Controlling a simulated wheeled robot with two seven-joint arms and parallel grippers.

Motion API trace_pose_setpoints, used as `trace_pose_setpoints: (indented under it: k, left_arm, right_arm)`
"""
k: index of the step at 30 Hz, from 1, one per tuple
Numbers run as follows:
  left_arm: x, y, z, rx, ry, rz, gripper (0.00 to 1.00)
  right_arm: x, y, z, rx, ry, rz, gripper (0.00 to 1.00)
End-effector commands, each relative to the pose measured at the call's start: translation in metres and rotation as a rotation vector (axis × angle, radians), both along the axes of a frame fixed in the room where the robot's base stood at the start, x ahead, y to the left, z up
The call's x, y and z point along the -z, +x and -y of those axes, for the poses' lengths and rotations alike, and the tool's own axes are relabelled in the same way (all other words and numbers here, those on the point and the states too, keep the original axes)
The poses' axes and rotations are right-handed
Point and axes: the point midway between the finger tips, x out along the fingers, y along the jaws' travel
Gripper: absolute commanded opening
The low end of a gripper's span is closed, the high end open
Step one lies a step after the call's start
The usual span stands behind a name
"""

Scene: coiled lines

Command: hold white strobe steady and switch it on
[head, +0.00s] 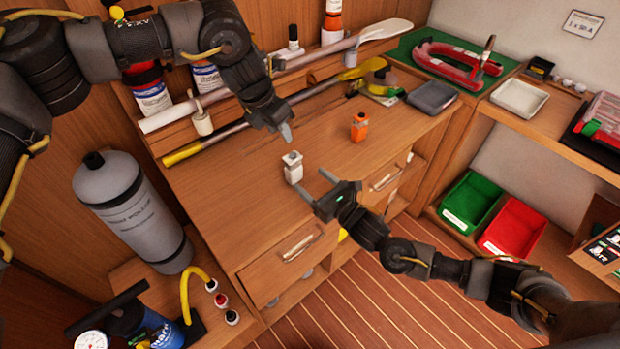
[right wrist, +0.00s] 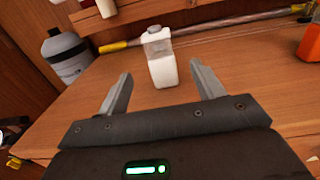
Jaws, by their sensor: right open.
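The white strobe (head: 293,168) stands upright on the wooden bench top, with a greyish cap on top. It also shows in the right wrist view (right wrist: 162,62), beyond and between my finger tips. My right gripper (head: 317,184) is open and empty, just to the right of the strobe at the bench's front edge, its fingers pointing towards it. My left gripper (head: 287,134) hangs above and behind the strobe, pointing down and apart from it. Its fingers look close together, but I cannot tell whether they are shut.
An orange strobe (head: 359,127) stands to the right on the bench. Two paddles lie along the back. A grey cylinder (head: 130,210) stands at left. Green (head: 470,202) and red (head: 512,227) bins sit at right. The bench around the white strobe is clear.

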Motion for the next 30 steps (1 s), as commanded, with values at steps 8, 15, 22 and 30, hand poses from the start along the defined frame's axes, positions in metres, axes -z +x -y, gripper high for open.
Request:
trace_pose_setpoints:
  k: [8,15,22,30]
  left_arm:
    - [0.000,0.000,0.000,0.000,0.000,0.000,0.36]
    - [0.000,0.000,0.000,0.000,0.000,0.000,0.36]
    - [0.000,0.000,0.000,0.000,0.000,0.000,0.36]
    - [0.000,0.000,0.000,0.000,0.000,0.000,0.36]
  right_arm:
    - [-0.001,0.029,-0.022,0.001,0.004,0.002,0.67]
    - [-0.001,0.062,-0.048,0.000,0.006,0.001,0.67]
    - [0.000,0.081,-0.061,0.000,0.005,0.000,0.67]
    - [0.000,0.085,-0.064,0.000,0.004,-0.001,0.67]
